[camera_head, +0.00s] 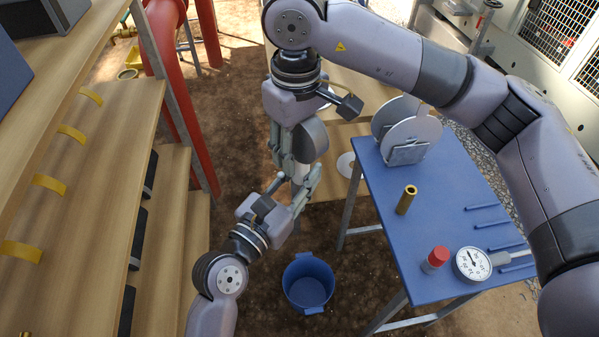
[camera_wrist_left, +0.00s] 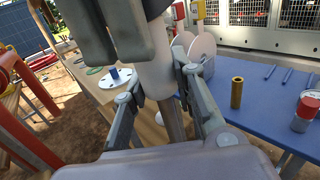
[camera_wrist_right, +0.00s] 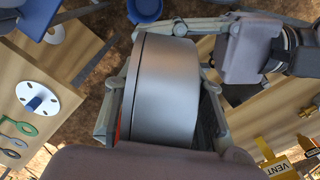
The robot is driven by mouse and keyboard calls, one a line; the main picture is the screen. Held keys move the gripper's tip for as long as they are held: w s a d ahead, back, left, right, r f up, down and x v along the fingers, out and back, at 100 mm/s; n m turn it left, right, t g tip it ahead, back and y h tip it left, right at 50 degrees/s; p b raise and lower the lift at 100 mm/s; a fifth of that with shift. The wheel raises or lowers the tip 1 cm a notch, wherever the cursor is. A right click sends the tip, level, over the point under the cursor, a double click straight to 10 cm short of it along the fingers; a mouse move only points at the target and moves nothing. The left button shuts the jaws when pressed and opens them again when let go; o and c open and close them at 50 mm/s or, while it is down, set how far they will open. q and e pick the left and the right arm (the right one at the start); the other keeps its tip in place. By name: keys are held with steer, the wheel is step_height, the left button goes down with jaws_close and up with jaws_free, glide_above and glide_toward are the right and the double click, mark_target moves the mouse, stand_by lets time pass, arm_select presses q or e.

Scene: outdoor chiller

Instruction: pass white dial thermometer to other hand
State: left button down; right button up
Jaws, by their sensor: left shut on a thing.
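A dial thermometer with a round silver case (camera_wrist_right: 167,92) is between my two grippers; its dial face is turned out of sight. It also shows in the head view as a grey disc (camera_head: 314,137). My left gripper (camera_head: 301,190) is shut on its grey stem (camera_wrist_left: 173,122) from below. My right gripper (camera_head: 290,165) hangs from above with its fingers (camera_wrist_right: 163,128) on both sides of the case; whether they press on it is unclear. Another thermometer with a white dial (camera_head: 472,263) lies on the blue table.
The blue table (camera_head: 390,215) at right holds a brass cylinder (camera_head: 406,200), a red-capped jar (camera_head: 436,260), a plate rack (camera_head: 408,135) and blue rods. A blue bucket (camera_head: 308,284) stands on the ground below my grippers. Wooden shelves (camera_head: 90,200) are at left.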

steer(key=shift+o, duration=1.1)
